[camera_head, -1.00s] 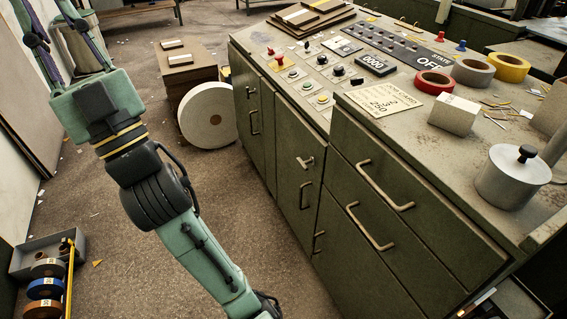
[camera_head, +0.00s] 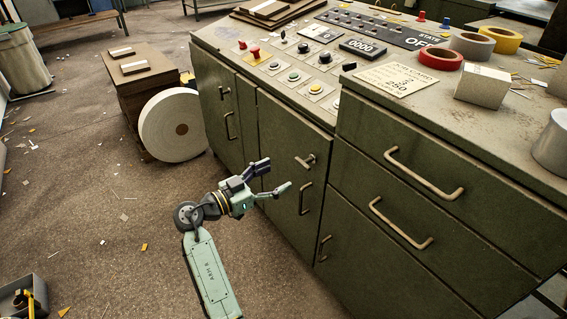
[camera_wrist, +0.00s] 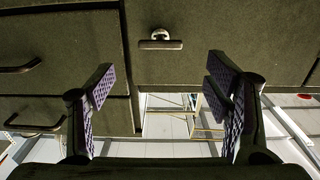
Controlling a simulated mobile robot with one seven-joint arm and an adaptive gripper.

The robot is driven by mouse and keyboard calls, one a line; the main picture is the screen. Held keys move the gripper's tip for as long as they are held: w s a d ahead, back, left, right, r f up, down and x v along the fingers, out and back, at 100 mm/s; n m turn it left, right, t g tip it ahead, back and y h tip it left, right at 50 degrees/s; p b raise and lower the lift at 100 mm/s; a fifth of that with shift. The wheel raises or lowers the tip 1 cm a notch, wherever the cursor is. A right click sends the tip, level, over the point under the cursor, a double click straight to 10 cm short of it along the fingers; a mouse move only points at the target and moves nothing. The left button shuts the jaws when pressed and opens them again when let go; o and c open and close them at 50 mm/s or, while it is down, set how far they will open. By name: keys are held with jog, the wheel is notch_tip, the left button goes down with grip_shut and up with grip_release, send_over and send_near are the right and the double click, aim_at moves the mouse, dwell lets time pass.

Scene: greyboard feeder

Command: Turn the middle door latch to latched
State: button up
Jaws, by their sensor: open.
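The middle door (camera_head: 280,128) is a dark green cabinet door and looks closed. Its latch (camera_head: 306,162) is a small metal T-shaped handle near the door's upper right, above a pull handle (camera_head: 305,198). In the wrist view the latch (camera_wrist: 160,43) shows at the top centre, its bar lying about level across the picture. My gripper (camera_head: 275,176) is open and empty in front of the door, left of the latch in the head view. In the wrist view its two fingers (camera_wrist: 162,82) are wide apart, with the latch beyond and between them, not touched.
Drawers with bar handles (camera_head: 424,174) stand right of the middle door. The left door has its own latch (camera_head: 224,91). A large white roll (camera_head: 181,126) and stacked boards (camera_head: 133,68) stand on the floor at left.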

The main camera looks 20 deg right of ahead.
aim_at(300, 163)
jog(key=p+x, duration=0.2)
jog(key=x, duration=0.8)
jog(key=shift+c, duration=0.4)
jog(key=c, duration=1.1)
